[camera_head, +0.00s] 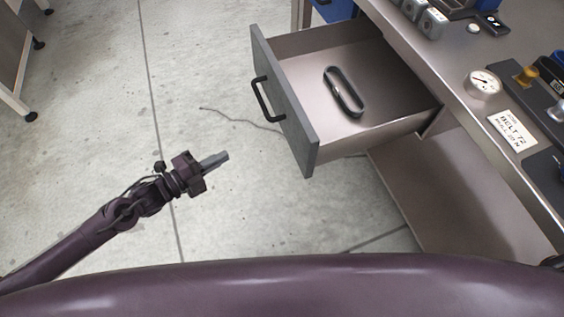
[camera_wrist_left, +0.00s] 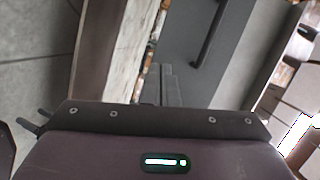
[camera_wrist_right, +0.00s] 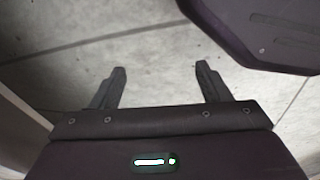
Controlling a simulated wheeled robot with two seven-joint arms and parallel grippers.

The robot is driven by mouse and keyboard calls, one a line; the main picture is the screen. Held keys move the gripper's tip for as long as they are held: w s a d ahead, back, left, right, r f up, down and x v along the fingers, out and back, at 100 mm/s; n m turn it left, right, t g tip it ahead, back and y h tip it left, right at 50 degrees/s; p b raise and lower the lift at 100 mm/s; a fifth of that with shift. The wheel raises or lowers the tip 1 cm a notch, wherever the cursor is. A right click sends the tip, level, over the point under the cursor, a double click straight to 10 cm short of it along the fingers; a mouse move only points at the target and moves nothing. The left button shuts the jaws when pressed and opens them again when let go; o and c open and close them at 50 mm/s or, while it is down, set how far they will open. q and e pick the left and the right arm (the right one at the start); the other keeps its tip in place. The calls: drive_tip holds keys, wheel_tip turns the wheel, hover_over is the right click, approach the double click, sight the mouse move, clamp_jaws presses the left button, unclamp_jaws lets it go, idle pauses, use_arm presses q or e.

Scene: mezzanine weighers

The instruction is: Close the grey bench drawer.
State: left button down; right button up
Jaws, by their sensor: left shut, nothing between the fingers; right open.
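The grey bench drawer (camera_head: 291,113) is pulled well out of the bench, with its grey front facing left and a black bar handle (camera_head: 264,99) on it. A dark oval ring (camera_head: 343,91) lies inside. My left gripper (camera_head: 222,158) is shut and empty, left of and apart from the lower part of the drawer front. In the left wrist view its shut fingers (camera_wrist_left: 168,84) point ahead, with the grey front (camera_wrist_left: 245,50) and the handle (camera_wrist_left: 209,35) beyond to the right. My right gripper (camera_wrist_right: 160,80) is open and empty over the floor; it is not visible in the head view.
The bench top (camera_head: 455,60) at right carries a round dial gauge (camera_head: 483,83), a "BELT 72" label (camera_head: 511,134) and black trays with small parts. A lower shelf (camera_head: 450,200) sits beneath. The floor (camera_head: 205,60) left of the drawer is clear apart from a thin dark line.

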use_arm(q)
drive_tip(key=s+d+r+m+g+h+b, duration=0.1)
drive_tip(key=s+d+r+m+g+h, duration=0.3)
drive_tip(key=s+r+m, duration=0.15)
approach(300, 150)
drive_tip(key=shift+m, duration=0.35)
drive_tip(key=x, duration=0.5)
drive_tip(key=shift+w+d, duration=0.1)
drive_tip(key=shift+d, duration=0.05)
drive_tip(key=shift+w+d, duration=0.2)
drive_tip(key=shift+d, duration=0.5)
use_arm(e)
drive_tip(key=shift+w+a+f, duration=0.3)
drive_tip(key=shift+f, duration=0.2)
use_arm(q)
drive_tip(key=shift+d, duration=0.1)
